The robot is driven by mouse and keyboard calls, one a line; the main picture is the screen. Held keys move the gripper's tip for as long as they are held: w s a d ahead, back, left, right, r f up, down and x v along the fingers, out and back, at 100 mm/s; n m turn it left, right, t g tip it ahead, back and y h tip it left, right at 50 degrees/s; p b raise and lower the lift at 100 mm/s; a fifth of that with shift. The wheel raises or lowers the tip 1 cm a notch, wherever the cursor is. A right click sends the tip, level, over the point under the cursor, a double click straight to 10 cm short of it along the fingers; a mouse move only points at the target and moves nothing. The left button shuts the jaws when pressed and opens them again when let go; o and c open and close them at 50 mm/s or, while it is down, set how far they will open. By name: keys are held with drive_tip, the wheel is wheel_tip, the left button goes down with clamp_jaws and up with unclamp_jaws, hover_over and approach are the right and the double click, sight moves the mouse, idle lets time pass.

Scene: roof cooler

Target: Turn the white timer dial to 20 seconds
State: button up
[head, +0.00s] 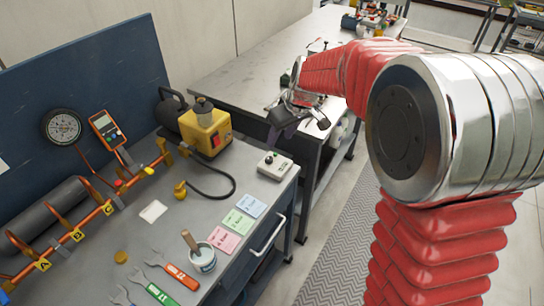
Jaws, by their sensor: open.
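A small white box (277,167) sits on the grey workbench near its right edge, with a dark knob and a small green spot on top. It may be the timer. The dial's markings are too small to read, so I cannot tell its setting. My gripper (297,124) is open and empty, above and a little to the right of the box in the head view, apart from it. My red arm reaches in from the right.
A yellow pump (206,132) with a black hose stands behind the box. Pink, green and blue cards (238,221), a white pot (202,258) with a brush, and wrenches (180,277) lie in front. Copper pipes, a gauge (62,127) and a second table (245,82) are around.

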sight(270, 159)
drive_tip(key=x, duration=1.3)
drive_tip(key=shift+w+f, duration=0.1)
drive_tip(key=shift+f, duration=0.3)
drive_tip(key=shift+c, duration=0.6)
drive_tip(key=c, duration=0.9)
drive_tip(key=shift+d, duration=0.15)
